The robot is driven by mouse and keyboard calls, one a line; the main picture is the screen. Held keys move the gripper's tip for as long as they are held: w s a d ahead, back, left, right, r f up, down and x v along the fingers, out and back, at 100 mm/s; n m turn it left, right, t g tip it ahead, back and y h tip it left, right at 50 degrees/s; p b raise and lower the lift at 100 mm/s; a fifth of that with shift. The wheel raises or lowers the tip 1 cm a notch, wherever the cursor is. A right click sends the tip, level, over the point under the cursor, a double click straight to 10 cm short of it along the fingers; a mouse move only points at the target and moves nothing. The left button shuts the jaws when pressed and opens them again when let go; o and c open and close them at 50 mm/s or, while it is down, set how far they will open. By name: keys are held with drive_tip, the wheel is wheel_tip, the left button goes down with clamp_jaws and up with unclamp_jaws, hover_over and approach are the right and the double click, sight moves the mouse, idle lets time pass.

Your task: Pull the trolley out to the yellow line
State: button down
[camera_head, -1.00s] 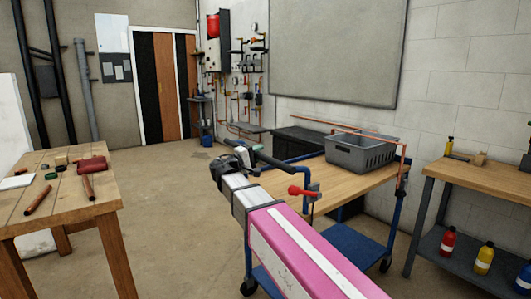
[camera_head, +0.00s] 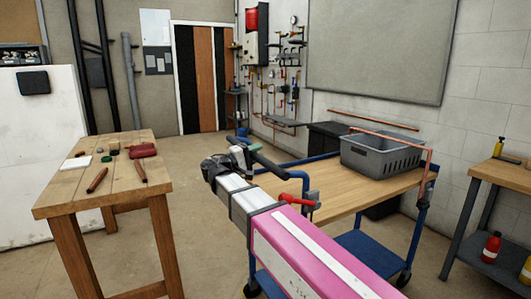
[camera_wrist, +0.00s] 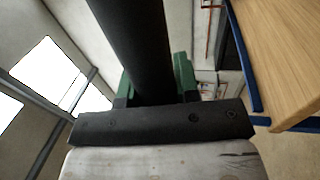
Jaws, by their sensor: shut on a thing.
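The trolley has a wooden top (camera_head: 335,190), a blue frame and a lower blue shelf (camera_head: 370,245). Its black handle bar (camera_head: 270,165) sticks out at its near left end. My gripper (camera_head: 243,155) is at this bar. In the wrist view the dark bar (camera_wrist: 130,35) runs between the green fingers of my gripper (camera_wrist: 156,75), which is shut on it. A red lever (camera_head: 297,202) shows at the trolley's near edge, partly behind my arm. A grey basket (camera_head: 375,160) sits on the trolley top. No yellow line shows in either view.
A wooden table (camera_head: 75,195) with tools stands to the left, a white cabinet (camera_head: 35,150) behind it. A shelf bench (camera_head: 500,172) with bottles stands at the right by the wall. Bare floor (camera_head: 210,215) lies between table and trolley.

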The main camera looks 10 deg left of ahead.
drive_tip(key=shift+s+a, duration=0.15)
drive_tip(key=c, duration=0.8)
unclamp_jaws()
drive_tip(key=shift+a, duration=0.15)
drive_tip(key=shift+c, duration=0.2)
drive_tip(key=v, duration=1.1)
